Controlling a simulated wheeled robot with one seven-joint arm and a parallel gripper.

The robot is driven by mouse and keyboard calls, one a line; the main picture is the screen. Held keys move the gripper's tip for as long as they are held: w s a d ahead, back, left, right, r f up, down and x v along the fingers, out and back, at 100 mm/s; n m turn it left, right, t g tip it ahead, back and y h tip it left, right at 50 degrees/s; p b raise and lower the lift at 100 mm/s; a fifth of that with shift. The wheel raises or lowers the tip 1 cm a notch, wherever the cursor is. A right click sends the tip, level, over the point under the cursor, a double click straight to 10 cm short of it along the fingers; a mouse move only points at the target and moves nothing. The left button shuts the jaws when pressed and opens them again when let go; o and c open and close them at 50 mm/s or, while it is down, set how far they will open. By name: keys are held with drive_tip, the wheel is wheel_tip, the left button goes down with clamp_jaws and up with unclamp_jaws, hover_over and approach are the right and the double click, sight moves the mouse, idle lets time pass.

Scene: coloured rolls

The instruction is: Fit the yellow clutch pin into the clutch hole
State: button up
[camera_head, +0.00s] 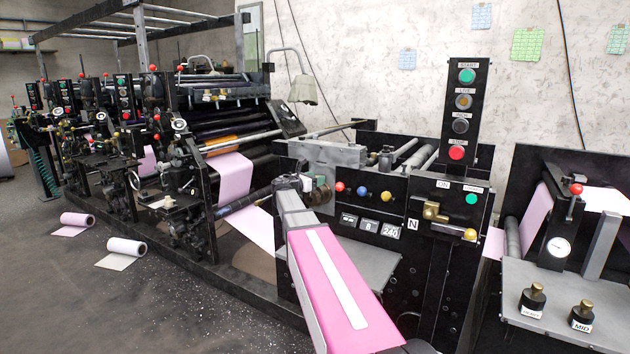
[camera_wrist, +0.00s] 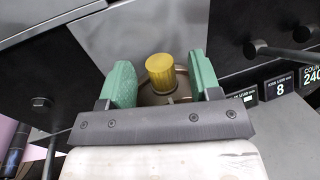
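The yellow clutch pin (camera_wrist: 160,72) is a short ridged yellow cylinder, in the middle of the wrist view. My gripper (camera_wrist: 161,64) has its two green fingers on either side of it, with a visible gap on both sides, so it is open around the pin. A round brassy part (camera_wrist: 150,98) shows behind and below the pin. I cannot tell how deep the pin sits in it, and the clutch hole itself is hidden. In the head view my pink arm reaches to the machine's front, beside dark round brownish parts (camera_head: 319,193); the pin is not clear there.
Red, blue and yellow knobs (camera_head: 363,191) stick out of the black panel (camera_head: 345,215) just right of my arm's end. A brass handle (camera_head: 434,212) is further right. A button column (camera_head: 461,110) stands above. Paper rolls (camera_head: 126,246) lie on the floor at left.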

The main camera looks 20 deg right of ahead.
drive_tip(key=v, duration=1)
drive_tip(key=shift+s+a, duration=0.15)
drive_tip(key=shift+a, duration=0.25)
